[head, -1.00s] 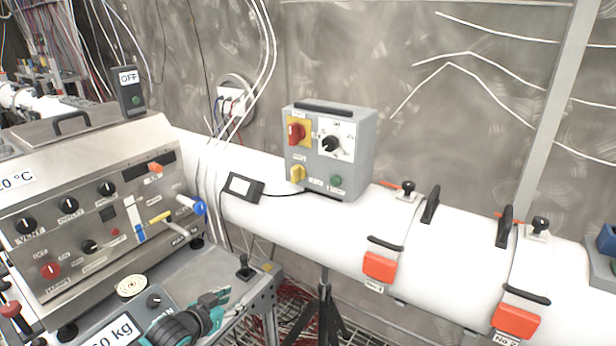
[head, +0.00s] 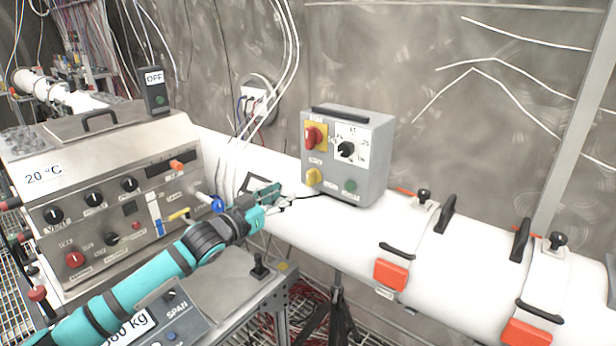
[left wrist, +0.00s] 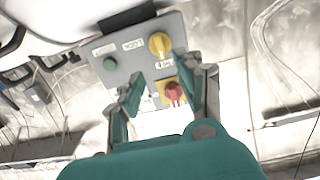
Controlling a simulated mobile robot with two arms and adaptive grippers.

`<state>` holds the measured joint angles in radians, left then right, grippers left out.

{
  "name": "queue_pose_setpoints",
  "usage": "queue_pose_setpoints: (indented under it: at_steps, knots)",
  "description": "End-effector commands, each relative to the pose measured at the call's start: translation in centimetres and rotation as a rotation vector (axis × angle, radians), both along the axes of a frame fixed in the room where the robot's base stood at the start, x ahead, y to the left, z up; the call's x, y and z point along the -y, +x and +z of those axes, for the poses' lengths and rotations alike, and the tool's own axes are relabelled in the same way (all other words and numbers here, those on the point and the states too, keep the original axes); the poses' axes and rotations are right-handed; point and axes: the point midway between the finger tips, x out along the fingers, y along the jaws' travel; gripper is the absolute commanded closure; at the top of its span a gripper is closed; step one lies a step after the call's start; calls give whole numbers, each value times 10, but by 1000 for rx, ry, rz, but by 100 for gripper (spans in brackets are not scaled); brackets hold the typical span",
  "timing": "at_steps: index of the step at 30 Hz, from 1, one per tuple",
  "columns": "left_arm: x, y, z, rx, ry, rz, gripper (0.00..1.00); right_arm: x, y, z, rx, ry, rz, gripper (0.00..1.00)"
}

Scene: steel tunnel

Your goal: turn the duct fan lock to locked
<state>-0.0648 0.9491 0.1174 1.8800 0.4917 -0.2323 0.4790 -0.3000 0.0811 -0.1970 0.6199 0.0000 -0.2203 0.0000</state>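A grey control box (head: 379,165) sits on the white duct (head: 330,225). Its front has a red knob on a yellow plate (head: 314,137), a black dial on a white plate (head: 347,149), a yellow knob (head: 313,177) and a green button (head: 350,186). My left gripper (head: 284,197) is open and empty, in front and left of the box. In the left wrist view, the yellow knob (left wrist: 159,43) and red knob (left wrist: 174,92) show beyond its spread fingers. My right gripper is not in view.
A steel machine with knobs (head: 100,215) stands at left, with a scale in front of it. A small dark display (head: 252,183) lies on the duct, partly behind my gripper. Clamps with orange latches (head: 391,274) sit on the duct to the right.

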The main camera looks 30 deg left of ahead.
Motion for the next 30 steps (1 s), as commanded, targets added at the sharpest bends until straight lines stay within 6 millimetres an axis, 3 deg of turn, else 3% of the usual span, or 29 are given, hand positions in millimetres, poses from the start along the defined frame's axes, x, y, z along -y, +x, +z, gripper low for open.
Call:
queue_pose_setpoints:
  at_steps: [12,18,30]
  knots:
    - [5,73,4,2,-2,2,63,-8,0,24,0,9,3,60]
    - [7,98,1,-1,0,1,63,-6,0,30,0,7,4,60]
    - [8,109,-1,-2,2,1,63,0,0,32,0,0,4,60]
